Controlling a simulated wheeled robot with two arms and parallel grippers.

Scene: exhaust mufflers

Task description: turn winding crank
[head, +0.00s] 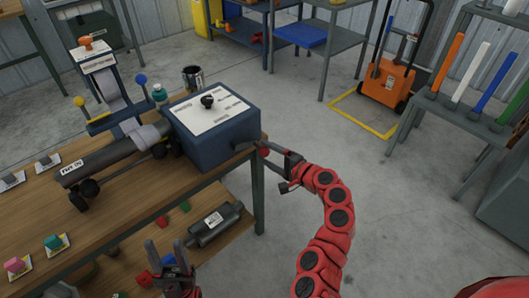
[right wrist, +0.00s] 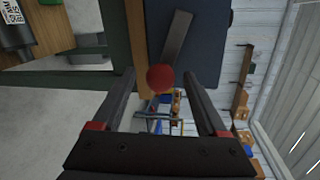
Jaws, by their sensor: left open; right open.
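The winding crank is a grey arm (right wrist: 176,40) with a red ball knob (right wrist: 160,78) on the side of a blue box (head: 215,140). In the head view the knob (head: 264,152) shows at the box's right side. My right gripper (head: 275,165) is open at the knob. In the right wrist view the knob appears between its two finger lines, with gaps on both sides; whether it lies fully between the fingertips in depth I cannot tell. My left gripper (head: 166,250) is open and empty, low at the table's front edge.
The wooden table (head: 110,215) bears a dark pipe (head: 110,158) with wheels, a press-like stand (head: 110,85) and small coloured knobs. A muffler (head: 215,224) lies on the lower shelf. Racks and an orange cart (head: 388,82) stand behind.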

